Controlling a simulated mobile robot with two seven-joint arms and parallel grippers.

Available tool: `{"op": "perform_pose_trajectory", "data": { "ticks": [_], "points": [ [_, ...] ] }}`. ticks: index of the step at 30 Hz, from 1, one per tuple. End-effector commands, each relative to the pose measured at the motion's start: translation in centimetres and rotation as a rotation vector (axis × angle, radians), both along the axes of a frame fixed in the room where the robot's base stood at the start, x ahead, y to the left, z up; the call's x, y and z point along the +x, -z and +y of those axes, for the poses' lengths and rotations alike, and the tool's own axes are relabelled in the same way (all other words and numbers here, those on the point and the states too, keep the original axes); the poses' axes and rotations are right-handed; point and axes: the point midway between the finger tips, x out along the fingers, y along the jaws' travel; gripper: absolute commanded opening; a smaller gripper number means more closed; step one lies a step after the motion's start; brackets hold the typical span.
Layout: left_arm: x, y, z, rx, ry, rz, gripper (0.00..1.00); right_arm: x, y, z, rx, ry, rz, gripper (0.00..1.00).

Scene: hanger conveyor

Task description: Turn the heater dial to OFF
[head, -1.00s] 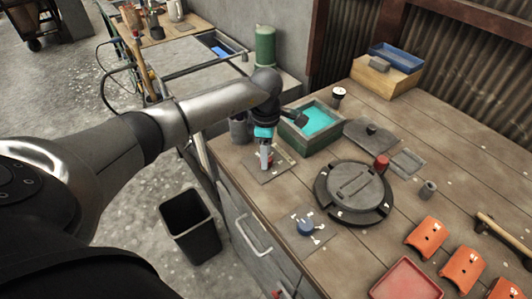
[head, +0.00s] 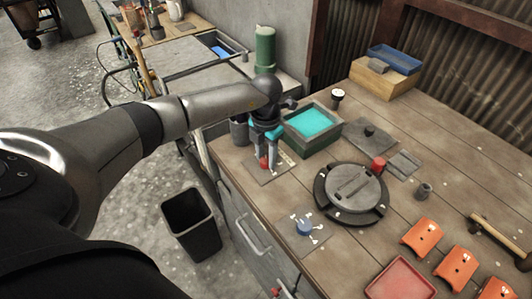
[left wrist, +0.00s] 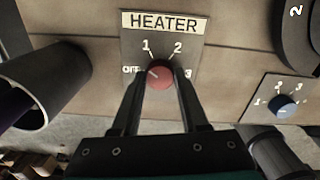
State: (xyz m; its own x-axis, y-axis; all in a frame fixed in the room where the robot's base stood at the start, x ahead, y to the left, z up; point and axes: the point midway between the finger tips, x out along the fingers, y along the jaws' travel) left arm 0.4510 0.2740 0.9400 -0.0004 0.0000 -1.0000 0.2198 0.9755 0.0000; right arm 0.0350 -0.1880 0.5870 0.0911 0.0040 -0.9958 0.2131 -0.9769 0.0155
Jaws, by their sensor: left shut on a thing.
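The red heater dial (left wrist: 160,74) sits on a grey plate (left wrist: 190,52) labelled HEATER, with OFF at its left, 1 and 2 above, and 3 at its right. A pale mark on the dial lies on its left side, pointing toward the OFF side; whether it lines up exactly with OFF is hard to tell. My left gripper (left wrist: 158,90) is shut on the dial, with one finger on each side. In the head view my left gripper (head: 266,157) points down at the red dial (head: 264,163) near the bench's left edge.
A blue dial (head: 305,227) on its own plate is nearer the front edge. A round dark lidded fixture (head: 352,190) and a box with a teal inside (head: 311,122) stand nearby. A grey cup-like cylinder (left wrist: 42,85) is close at left in the wrist view.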

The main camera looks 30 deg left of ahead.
Motion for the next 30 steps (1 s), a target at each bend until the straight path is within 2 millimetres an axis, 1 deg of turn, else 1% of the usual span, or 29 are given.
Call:
{"op": "perform_pose_trajectory", "data": {
  "ticks": [6,15,21,30],
  "points": [
    [0.0,-0.2,0.1,0.002,-0.205,0.001,0.0,0.0,-1.0,0.0,0.0,0.0,0.0,0.5],
    [0.0,-0.2,0.0,0.001,-0.445,0.0,0.0,0.0,-2.1,0.0,0.0,0.001,0.0,0.5],
    [0.0,-0.1,0.1,0.001,-0.552,0.0,0.0,0.0,-2.5,0.0,0.0,0.001,0.0,0.5],
    [0.0,-0.1,0.1,0.001,-0.624,-0.001,0.0,0.0,-2.8,0.0,0.0,0.001,0.0,0.5]
  ]
}}
